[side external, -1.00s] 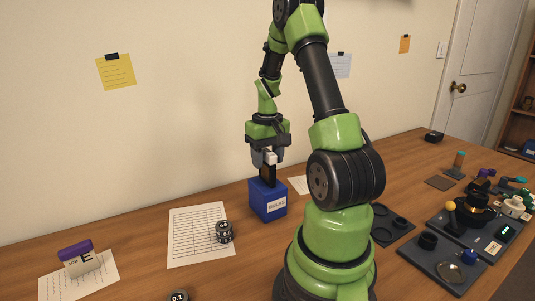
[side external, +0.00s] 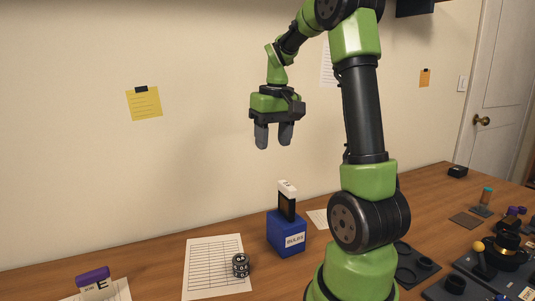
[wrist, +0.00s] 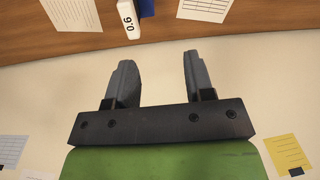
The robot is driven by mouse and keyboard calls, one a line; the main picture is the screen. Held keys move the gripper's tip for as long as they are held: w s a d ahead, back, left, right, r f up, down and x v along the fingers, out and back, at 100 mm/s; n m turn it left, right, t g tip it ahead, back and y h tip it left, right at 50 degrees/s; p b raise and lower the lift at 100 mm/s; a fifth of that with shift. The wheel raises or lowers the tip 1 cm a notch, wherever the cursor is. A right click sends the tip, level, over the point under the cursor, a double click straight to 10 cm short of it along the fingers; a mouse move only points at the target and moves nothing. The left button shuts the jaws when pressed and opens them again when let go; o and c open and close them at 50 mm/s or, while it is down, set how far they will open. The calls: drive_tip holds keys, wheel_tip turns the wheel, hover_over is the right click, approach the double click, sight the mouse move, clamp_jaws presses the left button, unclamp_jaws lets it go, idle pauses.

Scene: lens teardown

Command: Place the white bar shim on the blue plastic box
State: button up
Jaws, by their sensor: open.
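The white bar shim (side external: 287,187) sits at the top of an upright dark piece (side external: 287,207) on the blue plastic box (side external: 286,236). In the wrist view its white face (wrist: 128,20) reads 0.6, beside a sliver of the blue box (wrist: 147,8). My gripper (side external: 273,143) is open and empty, well above the box and clear of the shim. Its two grey fingers stand apart in the wrist view (wrist: 156,75). I cannot tell from here exactly how the shim and dark piece meet.
A ruled sheet (side external: 216,268) with a black dial-like stack (side external: 240,265) lies left of the box. A purple-topped piece (side external: 92,276) stands at the front left. Black trays and lens parts (side external: 505,260) lie right. The wall is close behind.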

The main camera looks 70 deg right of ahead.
drive_tip(key=s+a+r+n+t+y, duration=0.1)
drive_tip(key=s+a+n+t, duration=0.1)
drive_tip(key=a, duration=0.9)
drive_tip(key=s+a+r+n+t+y, duration=0.1)
drive_tip(key=a+t, duration=0.3)
drive_tip(key=a, duration=0.8)
drive_tip(key=shift+s+a+r+n, duration=0.3)
drive_tip(key=shift+s+r+n, duration=0.25)
drive_tip(key=shift+s, duration=0.25)
